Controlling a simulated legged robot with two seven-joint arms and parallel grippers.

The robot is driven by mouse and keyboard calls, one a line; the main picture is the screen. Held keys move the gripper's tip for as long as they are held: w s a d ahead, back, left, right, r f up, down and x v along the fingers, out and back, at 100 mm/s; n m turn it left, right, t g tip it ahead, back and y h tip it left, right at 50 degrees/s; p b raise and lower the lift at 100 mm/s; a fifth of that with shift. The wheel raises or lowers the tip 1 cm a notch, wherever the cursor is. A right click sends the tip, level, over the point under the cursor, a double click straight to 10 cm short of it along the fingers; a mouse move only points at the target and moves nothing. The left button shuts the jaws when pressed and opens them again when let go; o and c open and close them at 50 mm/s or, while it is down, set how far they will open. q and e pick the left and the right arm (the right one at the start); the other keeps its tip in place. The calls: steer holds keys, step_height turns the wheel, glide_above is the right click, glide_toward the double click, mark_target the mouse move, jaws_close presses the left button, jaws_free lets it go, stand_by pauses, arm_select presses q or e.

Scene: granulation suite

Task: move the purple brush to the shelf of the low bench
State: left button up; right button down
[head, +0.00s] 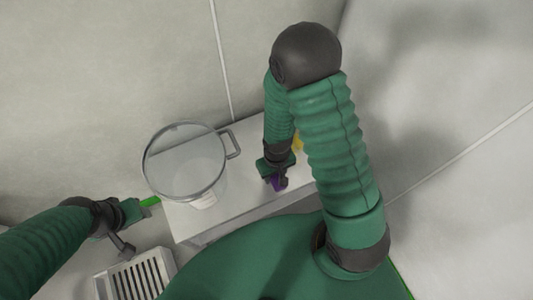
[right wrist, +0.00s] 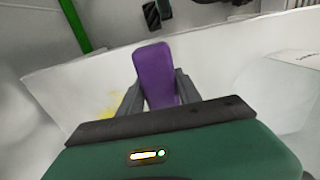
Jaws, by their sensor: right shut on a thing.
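The purple brush (head: 278,183) is in my right gripper (head: 277,180), over the white surface of the low bench (head: 238,190) in the head view. In the right wrist view the purple piece (right wrist: 157,75) stands between the two grey fingers (right wrist: 157,92), which are shut on it. I cannot tell whether the brush touches the bench, and its lower part is hidden. My left gripper (head: 133,211) is at the lower left, beside a bright green piece (head: 150,202). I cannot tell whether its fingers are open or shut. The bench's shelf is not clearly seen.
A clear jug (head: 185,165) with a grey handle stands on the bench, left of my right gripper. A yellow thing (head: 298,142) shows partly behind my right forearm. A slotted pale grate (head: 135,279) is at lower left. Pale walls surround the bench.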

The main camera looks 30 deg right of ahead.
steer(key=w+d, duration=0.2)
steer(key=w, duration=0.1)
steer(key=w+d+f+b, duration=0.1)
steer(key=w+d, duration=0.1)
steer(key=w, duration=0.1)
steer(key=w+d+b, duration=0.1)
steer(key=w+d, duration=0.2)
steer(key=shift+f, duration=0.35)
steer(key=f, duration=0.1)
steer(key=f+b, duration=0.2)
steer(key=shift+a+f, duration=0.15)
steer(key=shift+a, duration=0.1)
arm_select(q)
steer(key=x, duration=0.2)
steer(key=s+x, duration=0.1)
steer(key=x, duration=0.1)
steer(key=shift+w+d+f, duration=0.1)
steer(key=shift+d+f, duration=0.1)
steer(key=shift+d, duration=0.1)
arm_select(e)
steer(key=shift+d, duration=0.1)
steer(key=c, duration=0.9)
jaws_free()
steer(key=shift+o, duration=0.3)
